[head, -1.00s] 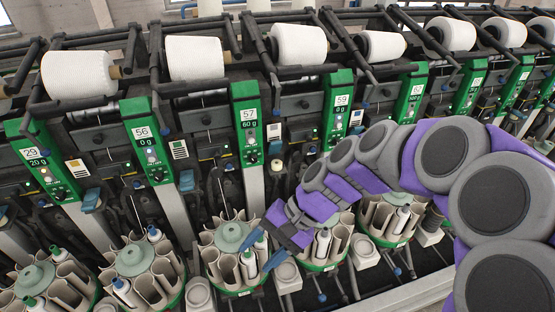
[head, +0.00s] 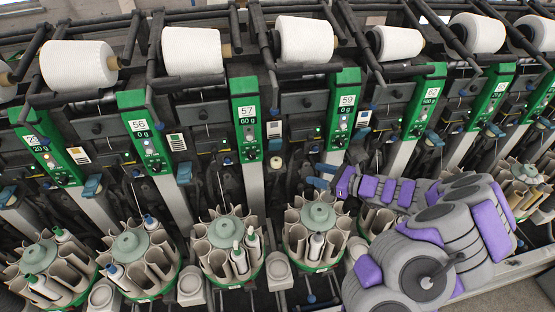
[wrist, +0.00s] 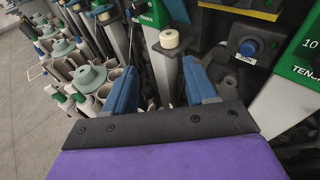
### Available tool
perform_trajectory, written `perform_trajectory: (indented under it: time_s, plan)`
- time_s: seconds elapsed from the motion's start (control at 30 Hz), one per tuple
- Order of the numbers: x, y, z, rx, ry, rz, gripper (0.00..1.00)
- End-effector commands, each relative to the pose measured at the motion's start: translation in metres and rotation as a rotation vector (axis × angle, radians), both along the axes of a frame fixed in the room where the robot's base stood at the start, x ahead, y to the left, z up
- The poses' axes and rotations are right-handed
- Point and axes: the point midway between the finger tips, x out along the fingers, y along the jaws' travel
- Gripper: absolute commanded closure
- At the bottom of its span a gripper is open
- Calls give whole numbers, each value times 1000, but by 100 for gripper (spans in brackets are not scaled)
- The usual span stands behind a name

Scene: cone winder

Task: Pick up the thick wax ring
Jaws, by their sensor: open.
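A thick cream wax ring (wrist: 168,41) sits on a holder on the machine front, just beyond and between my fingertips in the wrist view. In the head view, a small cream ring (head: 277,162) shows right of the green panel marked 57, left of my gripper; it looks like the same one. My gripper (head: 318,176) points left towards it. Its blue fingers (wrist: 160,72) are apart with nothing between them. The exact gap to the ring cannot be told. A second, smaller-looking cream ring (wrist: 104,14) shows farther away at the upper left of the wrist view.
Round magazines (head: 232,270) with grey tubes and a few bobbins stand below. White yarn cones (head: 304,40) lie along the top. A grey post (wrist: 160,75) rises under the near ring. A box with a blue button (wrist: 248,48) lies close right of my fingers.

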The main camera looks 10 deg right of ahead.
Motion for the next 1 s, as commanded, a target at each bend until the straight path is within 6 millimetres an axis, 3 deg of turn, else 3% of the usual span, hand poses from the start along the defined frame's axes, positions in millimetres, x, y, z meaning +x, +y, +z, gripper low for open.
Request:
perform_trajectory:
  time_s: [0.1,0.23,0.73,1.0]
  plan:
    - [1,-15,-9,21,22,-42,44]
    - [8,-14,-14,29,25,-49,44]
    - [72,53,-33,27,24,-43,44]
    - [86,64,-36,30,24,-48,44]
